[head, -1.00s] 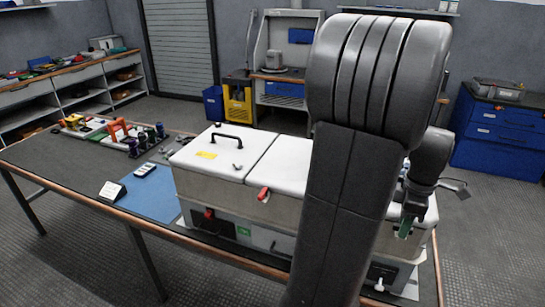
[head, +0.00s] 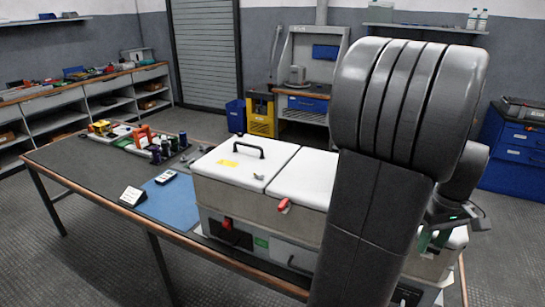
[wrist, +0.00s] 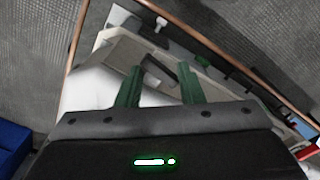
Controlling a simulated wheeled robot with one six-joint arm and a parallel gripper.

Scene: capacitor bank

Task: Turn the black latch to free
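My gripper (wrist: 160,90) is open, its two green fingers apart and nothing held between them. In the head view my gripper (head: 433,240) is over the right end of the long white-lidded cabinet (head: 228,168), partly behind my arm. In the wrist view a dark bar-like part (wrist: 158,72) lies below and between the fingertips. It may be the black latch, but I cannot tell for sure, nor whether a finger touches it. A black part (head: 405,295) also shows low on the cabinet's right front in the head view. My arm hides much of the cabinet's right half.
A white knob (wrist: 160,22) stands beyond the fingers. Several small tools and a blue mat (head: 172,203) lie on the bench's left. Floor around the bench is clear.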

